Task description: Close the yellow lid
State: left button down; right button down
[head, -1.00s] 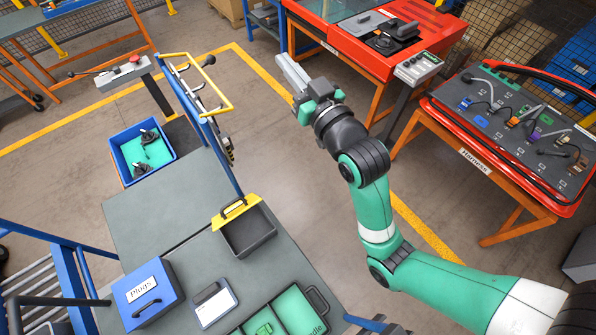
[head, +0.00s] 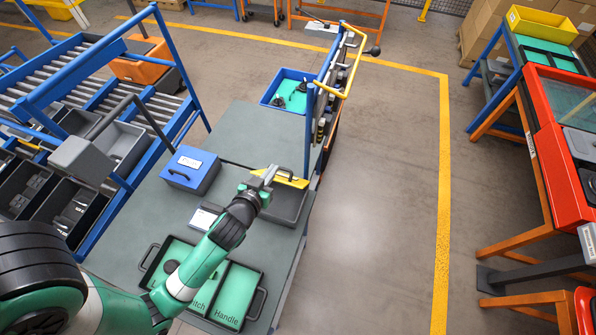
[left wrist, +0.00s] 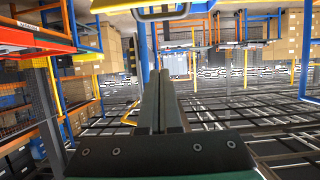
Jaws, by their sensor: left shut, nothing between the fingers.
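The yellow lid (head: 291,181) with a dark handle is raised at the far edge of a dark grey box (head: 287,207) on the grey worktable. The box's inside shows, so the lid is open. My left gripper (head: 268,174) is at the lid's left end, shut and empty. It overlaps the lid in the head view; I cannot tell whether they touch. In the left wrist view the two fingers (left wrist: 161,98) lie together with nothing between them. A yellow strip crosses the top of that view; I cannot tell whether it is the lid. My right gripper is not in view.
A blue box (head: 190,171) stands left of the dark box. A green tray (head: 240,292) lies in front, a blue bin (head: 289,91) behind. A blue rack with a yellow rail (head: 355,65) rises at the table's far right.

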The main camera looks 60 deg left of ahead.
pick_arm(q)
send_over(281, 178)
jog(key=f, duration=0.7)
jog(key=shift+w+a+f, duration=0.1)
jog(key=shift+w+a, duration=0.05)
jog(key=shift+a, duration=0.15)
jog(key=shift+f+b, duration=0.1)
jog(key=shift+b, duration=0.25)
